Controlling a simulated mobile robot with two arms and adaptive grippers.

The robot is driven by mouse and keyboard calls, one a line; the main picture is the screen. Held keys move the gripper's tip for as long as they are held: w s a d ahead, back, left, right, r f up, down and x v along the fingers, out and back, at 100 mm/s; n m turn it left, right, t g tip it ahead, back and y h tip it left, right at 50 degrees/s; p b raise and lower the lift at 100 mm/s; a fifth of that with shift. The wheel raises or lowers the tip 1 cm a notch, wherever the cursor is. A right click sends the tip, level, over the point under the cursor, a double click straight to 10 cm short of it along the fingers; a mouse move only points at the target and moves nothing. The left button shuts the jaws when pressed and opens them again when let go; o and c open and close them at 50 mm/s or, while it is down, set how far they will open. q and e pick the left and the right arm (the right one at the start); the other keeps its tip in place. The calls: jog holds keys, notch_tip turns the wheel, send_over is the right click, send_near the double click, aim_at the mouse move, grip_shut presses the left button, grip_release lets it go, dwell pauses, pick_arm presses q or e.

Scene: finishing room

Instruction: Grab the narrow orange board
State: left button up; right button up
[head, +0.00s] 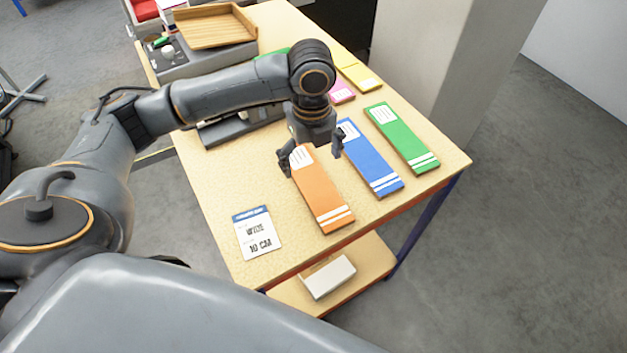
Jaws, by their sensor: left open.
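An orange board (322,193) with a white label at its far end and two white stripes at its near end lies flat on the table (225,185). It is the only clearly orange board in view. My left gripper (311,155) is open and points down over the board's far, labelled end, with one finger on each side. The gripper partly hides that end. I cannot tell whether the fingers touch the board. My right gripper is not in view.
A blue board (370,160) and a green board (403,138) lie to the right. Pink (341,91) and yellow (361,77) boards lie behind. A printed card (257,233) is at front left. A wooden tray (213,28) sits at the back, and a pillar (430,60) stands beyond.

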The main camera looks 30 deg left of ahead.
aim_at(311, 178)
pick_arm(q)
jog(key=f, duration=0.2)
jog(key=f+p, duration=0.1)
jog(key=f, duration=0.1)
jog(key=shift+w+a+f, duration=0.1)
jog(key=shift+w+a, duration=0.05)
jog(key=shift+a, duration=0.05)
jog(key=shift+f, duration=0.5)
jog(key=c, duration=1)
jog(key=shift+c, duration=1.2)
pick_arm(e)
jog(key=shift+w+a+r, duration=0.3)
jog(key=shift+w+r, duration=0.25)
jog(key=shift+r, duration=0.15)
